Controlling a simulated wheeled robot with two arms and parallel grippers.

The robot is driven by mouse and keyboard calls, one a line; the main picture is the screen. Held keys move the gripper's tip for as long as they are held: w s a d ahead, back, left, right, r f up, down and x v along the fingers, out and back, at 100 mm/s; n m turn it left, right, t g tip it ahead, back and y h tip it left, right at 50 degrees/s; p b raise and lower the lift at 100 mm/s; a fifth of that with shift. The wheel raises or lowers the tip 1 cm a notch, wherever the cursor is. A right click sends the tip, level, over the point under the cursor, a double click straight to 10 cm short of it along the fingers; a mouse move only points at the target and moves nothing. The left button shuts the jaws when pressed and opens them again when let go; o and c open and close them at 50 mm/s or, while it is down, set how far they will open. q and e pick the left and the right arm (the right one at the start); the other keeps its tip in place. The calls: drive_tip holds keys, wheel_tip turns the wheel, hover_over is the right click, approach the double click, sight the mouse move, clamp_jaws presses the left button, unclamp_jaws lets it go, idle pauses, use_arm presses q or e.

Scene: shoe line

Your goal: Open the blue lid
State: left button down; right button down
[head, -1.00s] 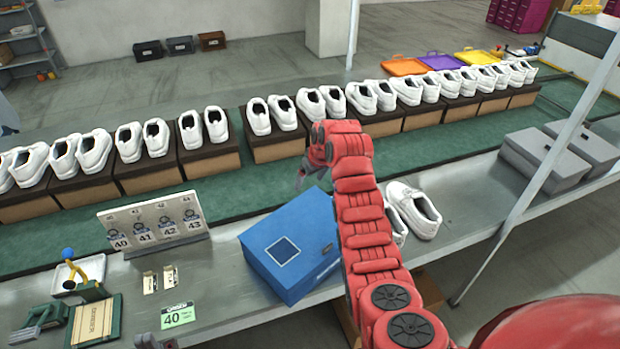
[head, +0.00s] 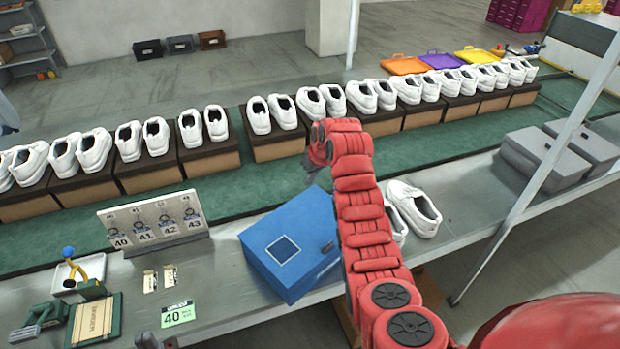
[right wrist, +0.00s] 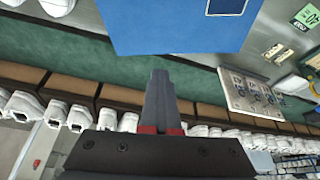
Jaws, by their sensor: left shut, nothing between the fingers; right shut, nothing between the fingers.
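The blue box with its blue lid (head: 268,236) sits at an angle on the grey bench in the head view. The lid lies flat and shut, with a pale square outline on it. Part of its right side is hidden behind my red right arm. My right gripper (head: 312,179) is shut and empty just beyond the box's far edge. In the right wrist view its dark fingers (right wrist: 160,98) are together, apart from the blue box (right wrist: 175,28). My left gripper (head: 152,342) only just shows at the bottom edge, shut and empty, left of the box.
A pair of white shoes (head: 424,214) stands right of the box, partly behind my arm. A sign with number tags (head: 155,226) and a green 40 card (head: 178,314) are to the left. Shoes on boxes line the green conveyor (head: 235,186) behind. Grey boxes (head: 560,158) stand at right.

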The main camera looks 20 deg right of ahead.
drive_tip(key=c, duration=1.5)
unclamp_jaws()
drive_tip(key=shift+c, duration=0.2)
drive_tip(key=o, duration=1.3)
drive_tip(key=p+v, duration=0.5)
drive_tip(key=v, duration=1.2)
drive_tip(key=shift+r, duration=0.2)
